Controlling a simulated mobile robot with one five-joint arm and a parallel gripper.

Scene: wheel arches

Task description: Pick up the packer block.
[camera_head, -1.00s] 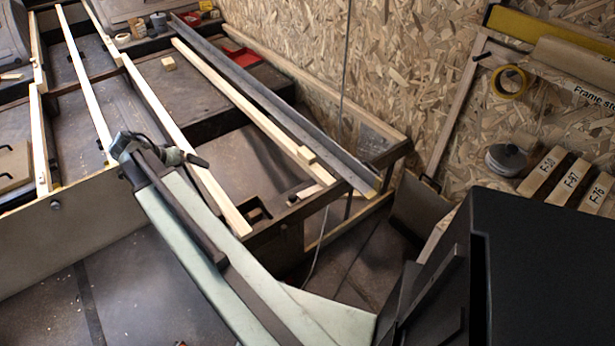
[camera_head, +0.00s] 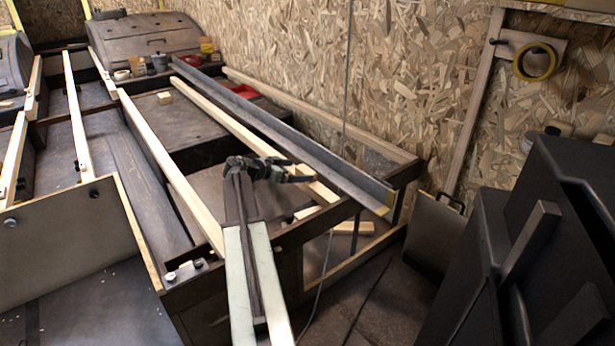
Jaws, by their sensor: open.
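A small pale wooden block (camera_head: 164,97), which fits the packer block, sits alone on the dark deck towards the back, left of a long pale batten (camera_head: 225,117). My gripper (camera_head: 300,171) is open and points right, over the near end of that batten. It is well nearer to me than the block and apart from it. Another small pale piece seen on the batten's near end before is now mostly hidden behind my gripper, so I cannot tell its shape. Nothing shows between the jaws.
A grey metal angle (camera_head: 290,135) runs along the right side of the deck. Pots (camera_head: 160,62) and a red tray (camera_head: 243,91) stand at the back. A chipboard wall (camera_head: 400,80) closes the right. A large black case (camera_head: 540,250) fills the lower right.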

